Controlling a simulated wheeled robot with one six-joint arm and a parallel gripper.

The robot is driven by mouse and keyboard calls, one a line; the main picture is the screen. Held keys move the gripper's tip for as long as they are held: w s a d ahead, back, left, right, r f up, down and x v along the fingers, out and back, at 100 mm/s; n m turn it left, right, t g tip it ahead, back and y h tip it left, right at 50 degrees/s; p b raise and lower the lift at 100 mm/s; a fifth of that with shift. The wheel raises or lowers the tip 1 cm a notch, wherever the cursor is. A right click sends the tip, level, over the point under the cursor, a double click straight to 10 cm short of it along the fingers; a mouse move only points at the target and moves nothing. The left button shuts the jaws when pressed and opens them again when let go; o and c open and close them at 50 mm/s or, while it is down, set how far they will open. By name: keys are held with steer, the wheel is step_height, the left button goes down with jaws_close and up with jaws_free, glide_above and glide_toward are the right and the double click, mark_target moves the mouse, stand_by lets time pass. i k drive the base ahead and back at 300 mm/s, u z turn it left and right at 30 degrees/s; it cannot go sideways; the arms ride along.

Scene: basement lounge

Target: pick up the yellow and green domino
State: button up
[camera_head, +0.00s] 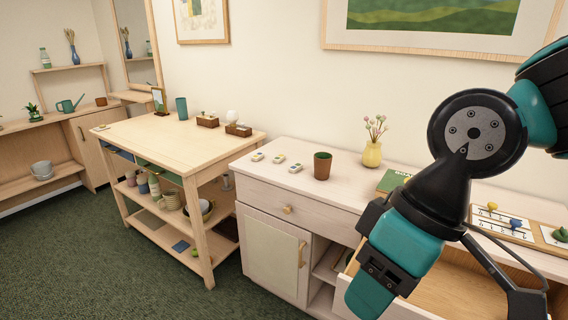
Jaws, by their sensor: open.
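Three small pale domino-like pieces lie on the white cabinet top, left of the brown cup: one at the left (257,156), one in the middle (278,158) and one at the right (295,168). They have small coloured marks, but are too small for me to tell which is the yellow and green domino. My gripper (371,292), teal and black, is open in the right foreground, in front of the cabinet and to the right of the pieces. Its tips are only partly visible, and I see nothing held in it.
A brown cup (322,166) and a yellow vase (372,153) stand right of the pieces. A green book (392,181) and a game board (515,224) lie farther right. An open drawer (455,290) juts out behind my arm. A wooden table (150,135) stands left.

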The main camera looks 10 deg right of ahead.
mark_target(278, 159)
steer(key=u, duration=0.75)
steer(key=i, duration=2.9)
steer(key=z, duration=0.55)
